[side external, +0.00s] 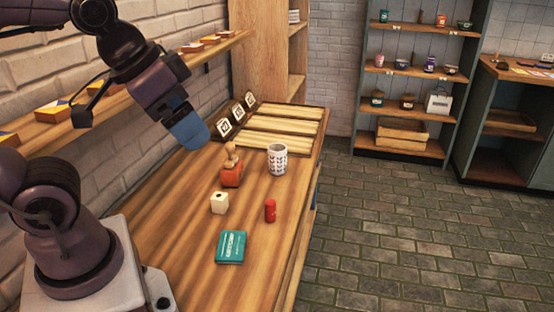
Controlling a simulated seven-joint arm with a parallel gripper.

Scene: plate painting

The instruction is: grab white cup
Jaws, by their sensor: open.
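The white cup (277,159) stands upright on the wooden table, toward its far right side. It has a dark pattern on its side. My gripper (190,133) is in the air to the left of the cup, above the table near the wall. It is open and apart from the cup, with nothing seen in it. The fingertips are hard to make out at this angle.
A red-orange block with a wooden figure (232,170) stands between my gripper and the cup. A cream cube (219,203), a red cylinder (270,211) and a teal box (231,247) lie nearer.

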